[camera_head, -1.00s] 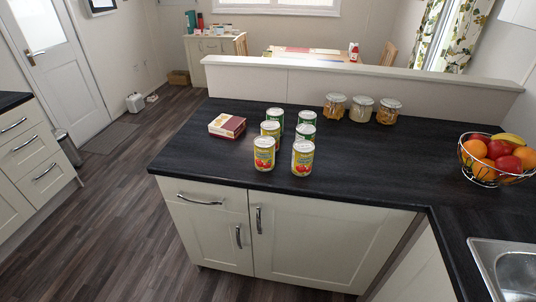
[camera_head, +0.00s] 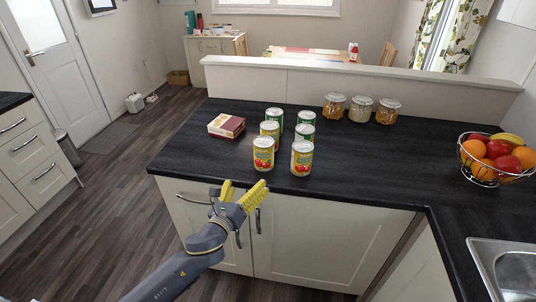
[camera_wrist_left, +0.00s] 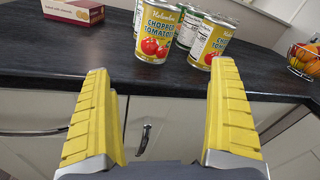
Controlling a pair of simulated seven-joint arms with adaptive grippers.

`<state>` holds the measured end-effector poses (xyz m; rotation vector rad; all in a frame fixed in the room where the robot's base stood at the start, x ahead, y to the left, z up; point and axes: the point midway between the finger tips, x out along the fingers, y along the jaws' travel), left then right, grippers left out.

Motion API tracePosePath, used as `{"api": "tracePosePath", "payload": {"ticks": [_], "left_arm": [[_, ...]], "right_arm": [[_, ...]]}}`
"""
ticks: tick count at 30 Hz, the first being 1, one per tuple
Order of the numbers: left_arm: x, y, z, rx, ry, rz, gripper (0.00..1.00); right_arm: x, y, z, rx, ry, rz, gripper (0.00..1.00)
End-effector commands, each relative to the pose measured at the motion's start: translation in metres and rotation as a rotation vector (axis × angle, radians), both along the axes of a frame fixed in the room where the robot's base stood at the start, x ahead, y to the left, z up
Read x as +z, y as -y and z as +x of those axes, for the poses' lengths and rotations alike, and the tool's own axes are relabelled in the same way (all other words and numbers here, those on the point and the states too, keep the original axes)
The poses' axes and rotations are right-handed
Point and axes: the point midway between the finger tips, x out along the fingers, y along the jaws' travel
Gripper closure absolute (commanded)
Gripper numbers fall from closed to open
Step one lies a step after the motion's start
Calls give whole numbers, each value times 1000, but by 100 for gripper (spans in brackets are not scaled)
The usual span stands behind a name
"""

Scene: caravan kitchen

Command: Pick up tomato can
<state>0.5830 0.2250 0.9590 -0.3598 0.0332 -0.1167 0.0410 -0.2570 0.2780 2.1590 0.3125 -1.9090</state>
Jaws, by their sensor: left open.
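Two yellow-labelled chopped tomato cans stand upright at the front of the can group: the left tomato can (camera_head: 263,155) and the right tomato can (camera_head: 301,158). In the left wrist view the left tomato can (camera_wrist_left: 158,32) is nearly centred ahead, and the right tomato can (camera_wrist_left: 210,42) is to its right. Another yellow can (camera_head: 270,132) stands behind. My left gripper (camera_head: 244,192) is open and empty, in front of the counter edge and below the cans, touching none. In the wrist view its yellow fingers (camera_wrist_left: 160,110) are wide apart. My right gripper is not in view.
Green-labelled cans (camera_head: 305,134) stand behind the front cans. A red-and-cream box (camera_head: 227,126) lies to their left. Several jars (camera_head: 361,109) stand by the low back wall. A wire fruit bowl (camera_head: 484,170) and sink (camera_head: 505,268) are at right. The dark counter (camera_head: 400,165) is clear in the middle.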

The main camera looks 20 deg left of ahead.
Motion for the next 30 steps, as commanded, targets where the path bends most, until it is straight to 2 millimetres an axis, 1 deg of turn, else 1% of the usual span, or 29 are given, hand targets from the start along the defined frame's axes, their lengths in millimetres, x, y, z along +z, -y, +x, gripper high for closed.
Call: {"api": "tracePosePath", "payload": {"ticks": [1, 2, 6, 10, 13, 17, 24, 30], "left_arm": [[9, 1, -3, 5, 22, 70, 7], [12, 0, -4, 11, 32, 113, 7], [12, -5, -3, 32, 43, 266, 7], [11, -6, -2, 38, 47, 338, 7], [11, -6, 4, 38, 50, 358, 7], [11, -4, 23, 38, 50, 360, 7], [11, -1, 67, 37, 49, 358, 7], [11, 2, 98, 37, 48, 357, 7]], "right_arm": [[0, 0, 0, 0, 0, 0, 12], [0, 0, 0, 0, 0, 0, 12], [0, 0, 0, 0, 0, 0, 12], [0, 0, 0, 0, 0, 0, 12], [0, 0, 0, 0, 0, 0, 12], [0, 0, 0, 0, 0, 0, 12], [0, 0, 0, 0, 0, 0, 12], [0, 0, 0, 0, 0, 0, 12]]}}
